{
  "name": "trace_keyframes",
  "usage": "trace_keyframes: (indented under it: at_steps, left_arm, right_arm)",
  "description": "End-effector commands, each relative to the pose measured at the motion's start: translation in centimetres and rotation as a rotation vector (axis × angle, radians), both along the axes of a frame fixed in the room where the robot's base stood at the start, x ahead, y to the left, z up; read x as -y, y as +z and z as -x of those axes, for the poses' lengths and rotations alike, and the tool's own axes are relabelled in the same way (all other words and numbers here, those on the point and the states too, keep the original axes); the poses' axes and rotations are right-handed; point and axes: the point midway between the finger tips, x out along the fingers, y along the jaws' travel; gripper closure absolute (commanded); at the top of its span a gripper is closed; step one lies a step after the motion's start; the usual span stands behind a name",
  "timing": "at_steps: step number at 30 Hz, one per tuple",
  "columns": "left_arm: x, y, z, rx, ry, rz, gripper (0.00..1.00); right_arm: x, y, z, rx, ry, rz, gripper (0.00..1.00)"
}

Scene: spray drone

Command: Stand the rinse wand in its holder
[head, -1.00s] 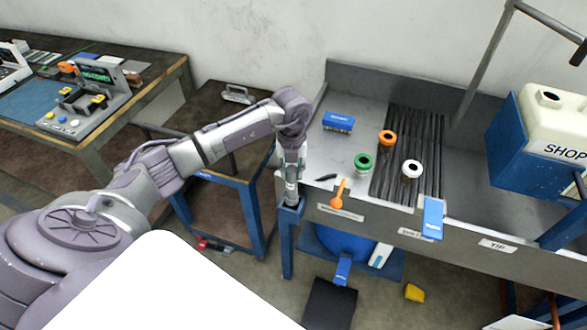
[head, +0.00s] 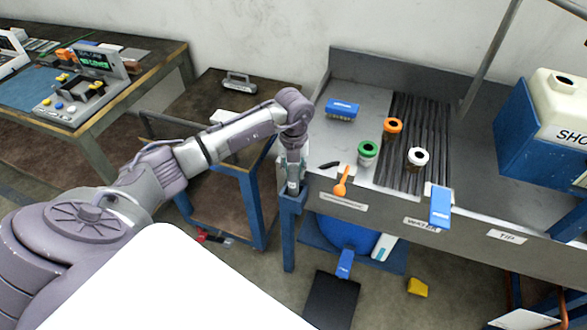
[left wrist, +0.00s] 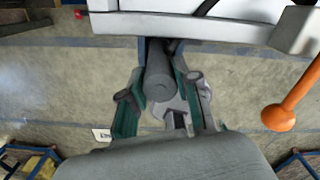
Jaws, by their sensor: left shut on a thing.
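My left gripper (head: 293,183) is at the left front corner of the sink bench. In the left wrist view its two fingers (left wrist: 165,108) are closed around a dark grey cylinder (left wrist: 159,78), seen nearly end-on, which I take to be the rinse wand. Its far end is hidden, and the wand is hard to make out in the head view. I cannot pick out the holder for certain, or tell whether the wand is in it. My right gripper is not in view.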

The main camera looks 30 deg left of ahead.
Motion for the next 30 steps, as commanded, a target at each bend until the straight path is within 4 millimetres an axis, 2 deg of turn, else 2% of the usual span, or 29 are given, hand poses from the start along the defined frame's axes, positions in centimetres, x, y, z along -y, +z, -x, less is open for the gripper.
trace_keyframes:
  at_steps: [23,24,28,30]
  left_arm:
    - [0.02,-0.82,-0.02,0.001,0.001,0.000,1.00]
    - [0.02,-0.73,-0.02,0.001,0.001,0.000,0.62]
    - [0.02,-0.73,-0.02,0.001,0.000,0.001,0.41]
    - [0.03,-0.73,-0.01,0.001,0.000,0.001,0.40]
  right_arm:
    - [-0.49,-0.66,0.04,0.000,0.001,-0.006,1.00]
    - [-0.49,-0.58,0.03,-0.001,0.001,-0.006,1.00]
    - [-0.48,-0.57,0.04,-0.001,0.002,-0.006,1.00]
    - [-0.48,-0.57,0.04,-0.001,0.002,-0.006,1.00]
